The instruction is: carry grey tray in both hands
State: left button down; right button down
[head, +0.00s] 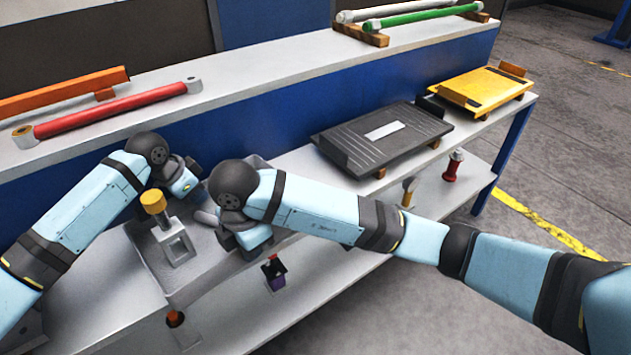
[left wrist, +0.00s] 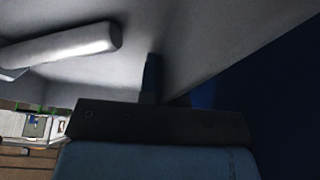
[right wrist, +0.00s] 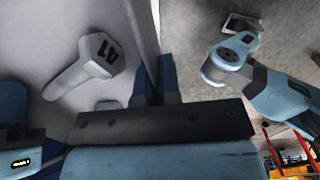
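The grey tray (head: 151,267) is at the left of the lower bench. In it stands a casting (head: 178,247) with a brass-coloured knob, and a pale rounded bar (head: 206,217) lies partly hidden by my right arm. My left gripper (head: 190,188) is at the tray's far side; its fingers (left wrist: 178,92) are close together at the wall in a dark left wrist view. My right gripper (head: 245,243) is at the near side. Its fingers (right wrist: 153,82) stand either side of the tray wall (right wrist: 140,22), with little gap. A hammer-shaped casting (right wrist: 85,68) lies inside the tray.
A black ribbed tray (head: 385,133) and a yellow tray (head: 482,90) rest on supports further right. The raised shelf (head: 260,85) behind carries red, orange, green and white bars. Small items stand on the lower shelf (head: 330,282). Open floor (head: 570,130) lies at the right.

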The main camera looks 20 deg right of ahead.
pick_arm(q)
jog(key=c, duration=1.8)
grip_release()
jog(key=shift+f, duration=0.3)
pick_arm(e)
jog(key=c, duration=1.8)
grip_release()
jog(key=shift+f, duration=0.35)
pick_arm(q)
jog(key=o, duration=0.5)
jog(key=shift+r, duration=0.2)
pick_arm(e)
jog(key=o, duration=0.5)
jog(key=shift+r, duration=0.2)
pick_arm(q)
jog(key=shift+r, duration=0.1)
jog(key=v, duration=1.1)
jog(key=shift+a+r, duration=0.25)
jog(key=shift+r, duration=0.1)
pick_arm(e)
notch_tip(320, 180, up, 12)
